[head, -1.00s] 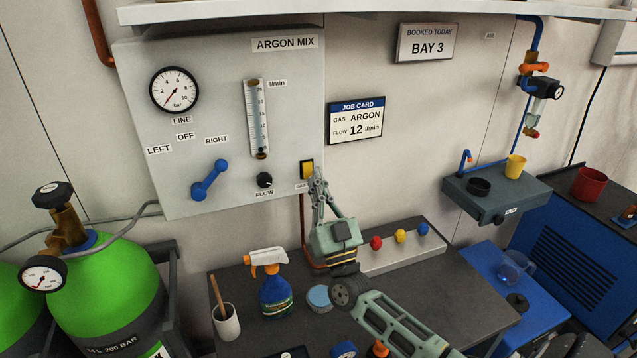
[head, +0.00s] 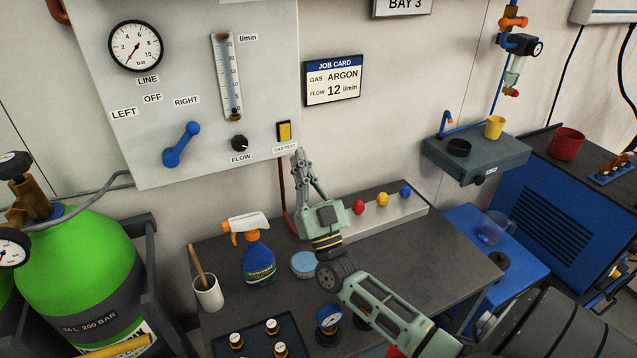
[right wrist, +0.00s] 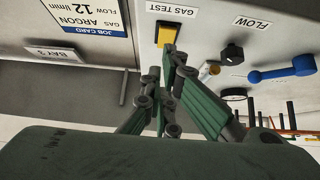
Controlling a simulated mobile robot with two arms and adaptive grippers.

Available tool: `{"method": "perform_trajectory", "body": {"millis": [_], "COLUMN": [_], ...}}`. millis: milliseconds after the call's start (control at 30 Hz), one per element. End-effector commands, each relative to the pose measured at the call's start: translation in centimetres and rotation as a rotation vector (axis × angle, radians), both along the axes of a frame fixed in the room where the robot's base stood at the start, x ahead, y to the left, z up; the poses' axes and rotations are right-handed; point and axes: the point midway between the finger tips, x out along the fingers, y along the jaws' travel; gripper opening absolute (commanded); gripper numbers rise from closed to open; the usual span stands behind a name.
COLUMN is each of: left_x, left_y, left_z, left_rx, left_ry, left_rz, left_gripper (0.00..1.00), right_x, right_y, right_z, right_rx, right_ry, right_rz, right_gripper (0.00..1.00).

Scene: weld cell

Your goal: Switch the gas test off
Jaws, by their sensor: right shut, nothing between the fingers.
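The gas test switch (head: 284,131) is a yellow rocker in a dark frame, low on the right of the grey gas panel, above its GAS TEST label (head: 285,149). It also shows in the right wrist view (right wrist: 165,34), where the panel appears upside down. My right gripper (head: 298,154) is shut and empty, its fingertips pointing up just below the label and slightly right of the switch. In the right wrist view the fingertips (right wrist: 171,50) overlap the switch's edge; contact cannot be told there. Which way the rocker is tipped is unclear. My left gripper is not in view.
The black flow knob (head: 239,143) and blue lever (head: 181,145) are left of the switch. Below stand a spray bottle (head: 257,260), a round tin (head: 303,264) and a box with red, yellow and blue knobs (head: 388,220). A green cylinder (head: 80,265) is at left.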

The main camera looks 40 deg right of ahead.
Motion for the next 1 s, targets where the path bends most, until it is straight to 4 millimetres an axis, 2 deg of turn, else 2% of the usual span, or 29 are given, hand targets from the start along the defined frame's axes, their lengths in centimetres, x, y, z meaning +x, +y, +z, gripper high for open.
{"method": "perform_trajectory", "body": {"millis": [33, 200, 433, 633, 1000], "left_x": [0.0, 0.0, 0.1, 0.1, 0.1], "left_y": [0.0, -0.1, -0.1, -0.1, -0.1], "left_z": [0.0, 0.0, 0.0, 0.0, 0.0], "left_rx": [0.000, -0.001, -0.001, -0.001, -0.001], "left_ry": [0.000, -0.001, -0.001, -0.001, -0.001], "left_rz": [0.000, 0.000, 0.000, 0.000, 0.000], "left_gripper": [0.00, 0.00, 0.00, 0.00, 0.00], "right_x": [-1.3, -4.9, -8.5, -9.8, -9.9], "right_y": [0.3, 1.1, 2.0, 2.3, 2.3], "right_z": [-0.1, -0.1, 0.0, 0.1, 0.1], "right_rx": [0.003, 0.001, 0.001, 0.000, -0.001], "right_ry": [0.001, 0.003, 0.003, 0.000, 0.000], "right_rz": [0.001, 0.001, 0.000, -0.001, -0.001], "right_gripper": [0.00, 0.00, 0.00, 0.00, 0.00]}}
